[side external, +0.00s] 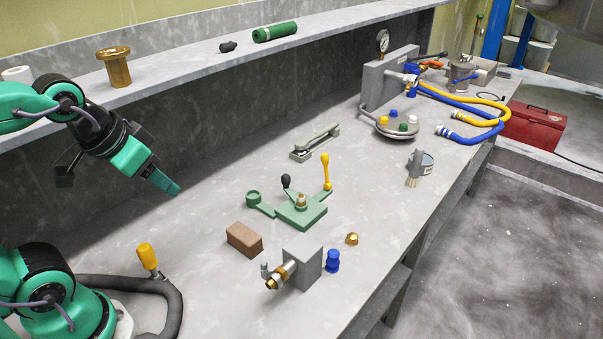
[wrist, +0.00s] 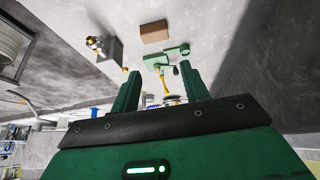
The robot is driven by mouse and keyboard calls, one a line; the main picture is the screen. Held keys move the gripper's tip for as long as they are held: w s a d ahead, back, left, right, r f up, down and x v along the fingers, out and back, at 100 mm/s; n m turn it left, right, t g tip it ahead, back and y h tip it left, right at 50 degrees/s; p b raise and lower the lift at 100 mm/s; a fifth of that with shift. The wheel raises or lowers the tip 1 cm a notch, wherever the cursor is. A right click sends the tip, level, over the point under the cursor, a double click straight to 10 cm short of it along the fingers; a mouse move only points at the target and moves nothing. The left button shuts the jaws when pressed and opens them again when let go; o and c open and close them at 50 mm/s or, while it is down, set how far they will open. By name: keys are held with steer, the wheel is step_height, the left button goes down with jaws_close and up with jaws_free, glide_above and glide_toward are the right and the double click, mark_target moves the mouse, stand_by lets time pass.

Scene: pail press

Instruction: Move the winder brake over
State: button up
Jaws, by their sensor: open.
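A green winder fixture (side external: 298,214) stands on the grey bench. It has a flat base, an arm ending in a round cup at its left, and a small brass-coloured post. A short lever with a black knob (side external: 286,182) tilts up from it, and a longer yellow lever (side external: 326,172) stands at its right. No label shows which lever is the brake. The fixture also shows in the wrist view (wrist: 157,61), beyond my fingertips. My gripper (side external: 168,185) is above the bench, left of the fixture and apart from it. Its fingers (wrist: 159,70) are open and empty.
A brown brick (side external: 244,239) and a grey block with a brass fitting (side external: 303,262) sit in front of the fixture. A blue part (side external: 333,260) and brass cap (side external: 351,239) lie nearby. A metal bracket (side external: 315,143) lies behind. Bench between gripper and fixture is clear.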

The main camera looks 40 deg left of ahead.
steer(key=shift+c, duration=1.1)
steer(key=w+r+m+g, duration=0.1)
steer(key=w+r+m, duration=0.2)
steer(key=w, duration=0.5)
steer(key=w+d+r+m+g, duration=0.1)
steer(key=w+r+m, duration=0.25)
steer(key=w, duration=0.55)
steer(key=w+r+m+g, duration=0.1)
steer(key=w+r+m, duration=0.15)
steer(key=w, duration=0.55)
steer(key=w+d+f+m+g, duration=0.1)
steer(key=w+f+m, duration=0.3)
steer(key=w, duration=0.7)
steer(key=shift+w+d+f+m+g, duration=0.25)
steer(key=shift+w+f+m, duration=0.75)
steer(key=shift+f, duration=0.95)
steer(key=shift+w+d+f+m+g, duration=0.25)
steer(key=shift+w+f+m, duration=0.4)
steer(key=shift+w+f, duration=1.05)
steer(key=shift+w+d+f+m+g, duration=0.25)
steer(key=shift+w+f+m, duration=0.6)
steer(key=shift+f, duration=1.4)
steer(key=shift+a, duration=0.1)
steer(key=shift+f, duration=0.15)
